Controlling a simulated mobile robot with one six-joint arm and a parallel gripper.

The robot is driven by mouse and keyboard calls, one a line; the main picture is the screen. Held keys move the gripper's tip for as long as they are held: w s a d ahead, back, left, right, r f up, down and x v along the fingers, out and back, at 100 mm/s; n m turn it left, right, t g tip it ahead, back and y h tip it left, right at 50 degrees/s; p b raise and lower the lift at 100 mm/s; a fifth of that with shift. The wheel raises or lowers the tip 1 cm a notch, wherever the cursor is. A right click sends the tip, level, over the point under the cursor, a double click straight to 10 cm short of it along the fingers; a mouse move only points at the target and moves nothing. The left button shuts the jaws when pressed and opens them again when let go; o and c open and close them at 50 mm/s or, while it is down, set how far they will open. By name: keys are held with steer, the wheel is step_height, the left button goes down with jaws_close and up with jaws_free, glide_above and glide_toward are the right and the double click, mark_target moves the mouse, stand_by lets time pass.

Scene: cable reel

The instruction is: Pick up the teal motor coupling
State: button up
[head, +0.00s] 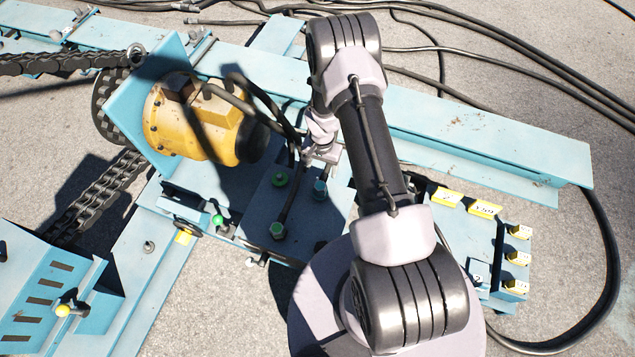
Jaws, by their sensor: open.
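A small teal cylindrical piece (320,187) stands on the blue plate (303,215) beside my arm. A second, greener teal piece (278,231) stands nearer the front of the same plate, at the end of a dark rod or cable. I cannot tell for sure which of them is the motor coupling. My gripper (318,158) is just behind the first teal piece and appears apart from it. It is open, and nothing shows between its fingers. The fingertips are small and partly in shadow.
A green round part (280,180) sits left of my gripper. A yellow motor (195,120) with black cables stands behind left. A long blue beam (470,140) runs behind my arm. A blue tray (470,235) with yellow labelled blocks lies right.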

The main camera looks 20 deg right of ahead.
mark_target(320, 185)
step_height(320, 185, down, 7)
steer(key=shift+r+b, duration=0.1)
steer(key=shift+b, duration=0.85)
steer(key=f, duration=0.1)
steer(key=f+b, duration=0.1)
steer(key=f, duration=0.1)
steer(key=f+b, duration=0.1)
steer(key=f, duration=0.1)
steer(key=shift+s+a+f, duration=0.1)
steer(key=shift+s+a, duration=0.15)
jaws_close()
steer(key=shift+r, duration=0.2)
